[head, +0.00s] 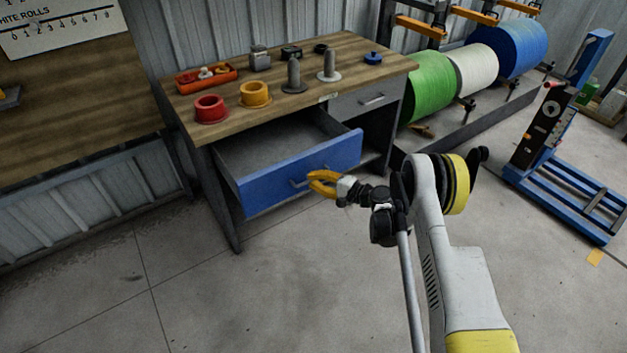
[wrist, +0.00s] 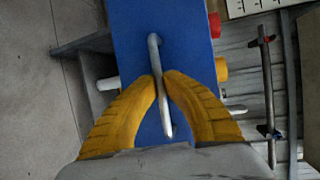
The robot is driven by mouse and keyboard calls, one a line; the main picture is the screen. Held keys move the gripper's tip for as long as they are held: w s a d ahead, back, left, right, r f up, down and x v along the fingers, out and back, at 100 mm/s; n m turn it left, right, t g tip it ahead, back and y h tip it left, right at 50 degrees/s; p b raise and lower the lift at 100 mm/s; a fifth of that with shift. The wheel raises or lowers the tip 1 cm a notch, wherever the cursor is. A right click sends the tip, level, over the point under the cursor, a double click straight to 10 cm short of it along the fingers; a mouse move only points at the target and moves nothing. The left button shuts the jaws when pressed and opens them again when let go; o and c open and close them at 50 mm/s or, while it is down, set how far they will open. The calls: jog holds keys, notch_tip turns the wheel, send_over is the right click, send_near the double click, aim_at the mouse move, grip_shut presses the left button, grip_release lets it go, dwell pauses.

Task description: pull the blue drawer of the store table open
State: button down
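The blue drawer (head: 268,187) of the store table (head: 345,62) stands well out from the table, its grey inside showing and empty where I can see it. Its pale bar handle (wrist: 154,50) is on the blue front, which also fills the middle of the wrist view (wrist: 188,30). My gripper (head: 313,181) is at the handle, towards the right part of the front. In the wrist view my yellow fingers (wrist: 161,77) close in from both sides on the handle bar, with their tips against it. Part of the handle is hidden by the fingers in the head view.
On the tabletop are a red ring (head: 210,110), an orange ring (head: 255,95), a red tray (head: 206,78) and several small parts. A grey drawer (head: 360,101) is shut at the right. Large rolls (head: 430,85) and a blue lifter (head: 570,175) stand further right. The floor in front is clear.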

jog(key=shift+a, duration=0.15)
jog(key=c, duration=1.5)
grip_release()
jog(key=v, duration=1.2)
jog(key=shift+w, duration=0.1)
